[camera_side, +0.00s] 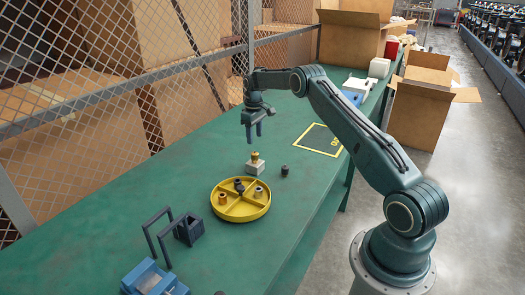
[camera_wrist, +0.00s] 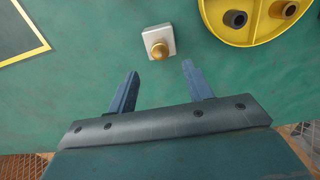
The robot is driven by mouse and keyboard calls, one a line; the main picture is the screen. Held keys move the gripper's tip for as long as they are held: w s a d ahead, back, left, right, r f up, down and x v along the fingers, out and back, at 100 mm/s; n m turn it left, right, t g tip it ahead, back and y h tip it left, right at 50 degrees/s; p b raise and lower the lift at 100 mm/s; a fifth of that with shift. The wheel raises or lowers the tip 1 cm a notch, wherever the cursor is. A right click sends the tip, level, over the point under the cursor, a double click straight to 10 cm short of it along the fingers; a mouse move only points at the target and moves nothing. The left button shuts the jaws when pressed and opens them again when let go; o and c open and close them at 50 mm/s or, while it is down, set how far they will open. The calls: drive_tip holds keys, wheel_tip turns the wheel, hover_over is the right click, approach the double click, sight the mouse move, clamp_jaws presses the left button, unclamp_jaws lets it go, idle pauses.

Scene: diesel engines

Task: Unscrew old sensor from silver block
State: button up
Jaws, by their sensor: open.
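The silver block (camera_side: 255,168) stands on the green table, with a brass-coloured sensor (camera_side: 255,157) upright in its top. In the wrist view the block (camera_wrist: 149,33) lies beyond my fingertips, with the round brass sensor (camera_wrist: 158,49) on it. My gripper (camera_side: 254,141) hangs above the table with its fingers pointing down, above and slightly behind the block. In the wrist view my gripper (camera_wrist: 160,70) is open, its two fingers spread apart with nothing between them. It does not touch the sensor.
A yellow divided tray (camera_side: 241,214) with several small parts sits left of and in front of the block. A small dark part (camera_side: 285,170) stands to its right. A yellow-outlined mat (camera_side: 318,139) lies farther right. A dark-framed holder (camera_side: 188,229) and blue vise (camera_side: 153,279) are front left. Wire fence (camera_side: 110,90) lines the back.

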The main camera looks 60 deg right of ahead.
sight(255, 153)
drive_tip(key=shift+f, duration=4.2)
drive_tip(key=shift+f, duration=0.1)
clamp_jaws()
